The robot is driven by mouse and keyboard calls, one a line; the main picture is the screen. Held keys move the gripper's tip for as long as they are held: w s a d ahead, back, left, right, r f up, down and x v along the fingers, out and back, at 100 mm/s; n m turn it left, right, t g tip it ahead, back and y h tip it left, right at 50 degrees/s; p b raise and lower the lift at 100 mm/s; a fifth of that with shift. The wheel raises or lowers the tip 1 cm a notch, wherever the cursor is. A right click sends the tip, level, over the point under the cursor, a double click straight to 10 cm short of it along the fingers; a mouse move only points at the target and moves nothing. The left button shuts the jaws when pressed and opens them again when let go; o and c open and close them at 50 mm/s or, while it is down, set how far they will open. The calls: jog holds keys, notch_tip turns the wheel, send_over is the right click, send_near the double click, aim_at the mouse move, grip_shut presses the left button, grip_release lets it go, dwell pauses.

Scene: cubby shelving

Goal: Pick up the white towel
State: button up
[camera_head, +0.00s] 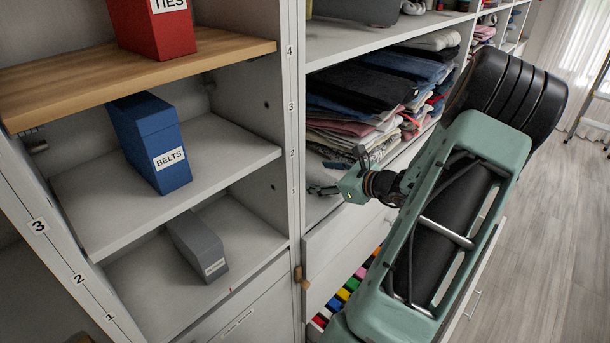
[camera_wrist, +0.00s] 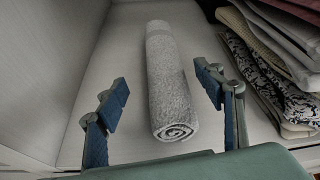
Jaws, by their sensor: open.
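A rolled white towel (camera_wrist: 170,85) lies on the shelf in the wrist view, its spiral end toward me. It looks light grey in this light. My gripper (camera_wrist: 160,90) is open, with one blue-padded finger on each side of the towel's near part and gaps between. The fingers do not visibly touch it. In the head view my gripper (camera_head: 332,174) reaches into the lower cubby right of the white divider. The towel cannot be made out clearly there.
Folded clothes (camera_wrist: 270,65) lie close to the right finger; the stack (camera_head: 365,100) also shows in the head view. A white wall (camera_wrist: 45,70) stands on the left. A blue belts box (camera_head: 150,140) and a grey box (camera_head: 197,243) sit in cubbies left of the divider (camera_head: 293,130).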

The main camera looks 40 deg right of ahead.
jog(key=shift+b+x, duration=0.75)
jog(key=shift+x, duration=2.4)
jog(key=shift+d, duration=0.15)
jog(key=shift+c, duration=0.7)
jog(key=c, duration=1.2)
jog(key=shift+o, duration=0.2)
